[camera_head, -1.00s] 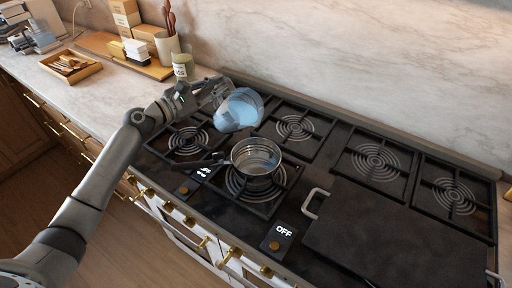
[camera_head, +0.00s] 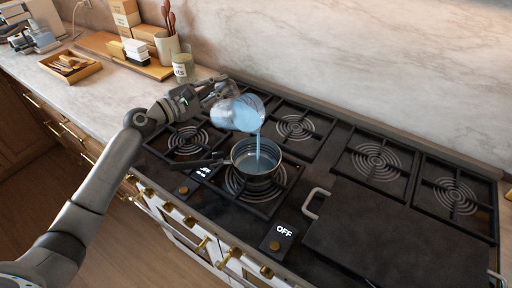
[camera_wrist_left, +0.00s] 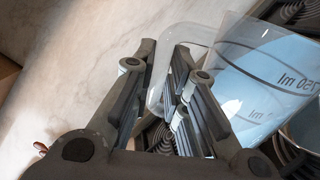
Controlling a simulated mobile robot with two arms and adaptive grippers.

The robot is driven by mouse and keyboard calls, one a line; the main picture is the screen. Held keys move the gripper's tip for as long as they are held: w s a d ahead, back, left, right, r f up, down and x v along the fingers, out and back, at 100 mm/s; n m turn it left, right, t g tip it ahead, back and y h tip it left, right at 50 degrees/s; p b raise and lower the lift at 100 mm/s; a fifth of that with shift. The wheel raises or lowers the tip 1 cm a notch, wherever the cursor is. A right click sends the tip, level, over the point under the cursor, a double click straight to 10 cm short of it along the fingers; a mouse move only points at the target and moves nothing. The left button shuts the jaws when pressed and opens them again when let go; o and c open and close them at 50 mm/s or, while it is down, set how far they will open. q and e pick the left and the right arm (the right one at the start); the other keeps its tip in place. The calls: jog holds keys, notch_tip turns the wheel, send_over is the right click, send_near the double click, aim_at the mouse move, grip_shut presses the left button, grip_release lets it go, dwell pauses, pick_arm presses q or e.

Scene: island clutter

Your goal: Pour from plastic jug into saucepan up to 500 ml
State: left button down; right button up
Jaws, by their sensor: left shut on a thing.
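The clear plastic jug (camera_head: 240,112) is tilted steeply toward the saucepan, and a stream of blue liquid runs from it. The metal saucepan (camera_head: 258,172) stands on a front burner, with blue liquid inside it. My left gripper (camera_head: 218,93) is shut on the jug's handle. In the left wrist view the fingers (camera_wrist_left: 165,100) are on either side of the clear handle, and the jug (camera_wrist_left: 265,70) shows blue liquid and mirrored ml markings. The saucepan's volume level cannot be read. My right gripper is not in view.
The black stovetop (camera_head: 340,150) has several burners under grates. A dark griddle plate (camera_head: 390,240) covers the front right. A wooden tray (camera_head: 72,66), a jar (camera_head: 183,67) and a utensil holder (camera_head: 167,46) stand on the left counter. A marble wall rises behind.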

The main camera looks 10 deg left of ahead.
pick_arm(q)
jog(key=shift+s+d+r, duration=0.1)
jog(key=shift+r, duration=0.1)
dwell(0.3)
jog(key=shift+s+d+m, duration=0.15)
jog(key=shift+d+m, duration=0.1)
jog(key=shift+m, duration=0.25)
jog(key=shift+s+d+m, duration=0.15)
jog(key=shift+d+m, duration=0.05)
jog(key=shift+m, duration=0.1)
jog(key=shift+f, duration=0.1)
dwell(0.4)
jog(key=shift+s+d+m, duration=0.15)
jog(key=shift+d+m, duration=0.05)
jog(key=shift+m, duration=0.1)
dwell(0.3)
jog(key=shift+s+d+f+m+b, duration=0.1)
jog(key=shift+s+d+m+b, duration=0.05)
jog(key=shift+d+m+b, duration=0.15)
